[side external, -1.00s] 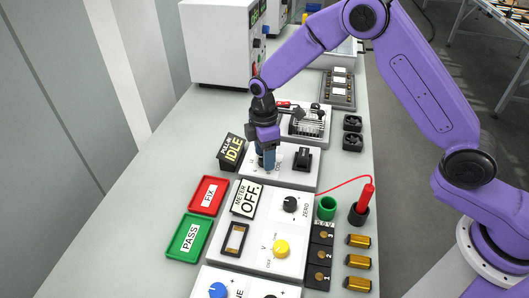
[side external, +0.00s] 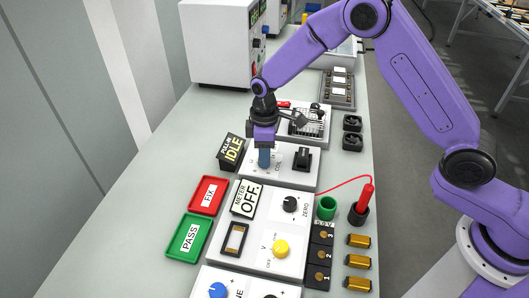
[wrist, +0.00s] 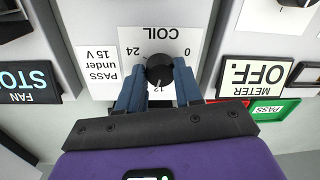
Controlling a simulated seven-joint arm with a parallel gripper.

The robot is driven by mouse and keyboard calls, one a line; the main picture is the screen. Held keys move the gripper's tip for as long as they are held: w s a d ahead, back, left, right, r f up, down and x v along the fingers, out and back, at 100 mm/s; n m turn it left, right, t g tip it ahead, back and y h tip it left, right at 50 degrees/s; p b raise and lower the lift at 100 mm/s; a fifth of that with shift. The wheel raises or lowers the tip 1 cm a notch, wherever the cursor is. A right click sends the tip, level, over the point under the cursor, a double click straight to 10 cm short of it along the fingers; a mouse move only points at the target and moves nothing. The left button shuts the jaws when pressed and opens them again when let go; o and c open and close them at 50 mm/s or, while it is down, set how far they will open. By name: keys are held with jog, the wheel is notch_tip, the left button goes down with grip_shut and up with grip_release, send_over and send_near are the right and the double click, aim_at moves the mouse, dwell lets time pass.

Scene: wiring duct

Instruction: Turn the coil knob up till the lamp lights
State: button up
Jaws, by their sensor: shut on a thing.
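The black coil knob (wrist: 159,70) sits on a white dial plate marked COIL, with 0, 12 and 24 around it; the plate appears upside down in the wrist view. My gripper (wrist: 158,80) is shut on the knob, with one blue finger on each side. In the side view my gripper (side external: 264,158) points straight down over the coil panel and hides the knob. The knob's exact setting is too small to read. A black PULL-IN sign (side external: 231,151) beside the panel reads IDLE. I cannot pick out a lit lamp.
A black switch (side external: 303,159) stands right of the knob on the same panel. The meter sign (side external: 247,198) reads OFF. Red (side external: 209,194) and green (side external: 190,237) trays lie at left. A red probe (side external: 364,198) stands in a holder at right. A label reads PASS under 15 V.

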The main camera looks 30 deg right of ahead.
jog(key=shift+m, duration=1.1)
jog(key=o, duration=1)
jog(key=shift+o, duration=0.2)
jog(key=shift+r, duration=0.1)
notch_tip(320, 180, up, 17)
jog(key=shift+w+d+r, duration=0.15)
jog(key=shift+w+d, duration=0.15)
dwell(0.3)
